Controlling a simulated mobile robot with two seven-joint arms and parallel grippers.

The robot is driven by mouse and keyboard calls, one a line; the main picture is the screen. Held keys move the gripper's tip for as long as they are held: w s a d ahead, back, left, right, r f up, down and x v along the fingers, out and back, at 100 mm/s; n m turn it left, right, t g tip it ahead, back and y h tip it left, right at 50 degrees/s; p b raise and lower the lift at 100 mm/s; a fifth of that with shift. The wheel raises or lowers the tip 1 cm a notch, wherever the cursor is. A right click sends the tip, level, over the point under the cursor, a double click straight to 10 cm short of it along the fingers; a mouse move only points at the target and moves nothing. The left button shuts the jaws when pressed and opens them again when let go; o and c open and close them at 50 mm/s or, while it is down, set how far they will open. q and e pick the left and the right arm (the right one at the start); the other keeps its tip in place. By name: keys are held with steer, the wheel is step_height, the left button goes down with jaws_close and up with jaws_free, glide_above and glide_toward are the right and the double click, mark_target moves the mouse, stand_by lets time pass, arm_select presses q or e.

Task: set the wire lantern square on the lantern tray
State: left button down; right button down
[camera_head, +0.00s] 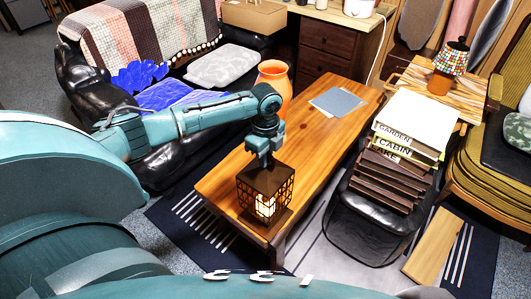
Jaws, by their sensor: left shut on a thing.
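The wire lantern (266,190) is a dark brown box with lattice sides and a glowing light inside. It is near the front end of the wooden table (222,178). My left gripper (264,158) comes down from above and is shut on the lantern's top. The lantern looks about upright. A dark flat edge (283,217) shows under and right of its base and may be the lantern tray, mostly hidden by the lantern. I cannot tell whether the lantern touches it. My right gripper is not in view.
An orange vase (274,76) stands behind my left forearm. A blue-grey sheet (338,102) lies at the table's far end; the tabletop between is clear. A black sofa (85,80) is left.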

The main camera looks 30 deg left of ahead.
mark_target(265, 174)
arm_select(q)
steer(key=shift+f+b, duration=1.15)
steer(key=shift+f, duration=2.7)
steer(key=c, duration=1.4)
jaws_free()
steer(key=shift+o, duration=0.4)
steer(key=shift+o, duration=1.2)
steer(key=shift+r, duration=0.1)
step_height(265, 174, up, 13)
steer(key=shift+f+p, duration=0.1)
steer(key=shift+p, duration=0.55)
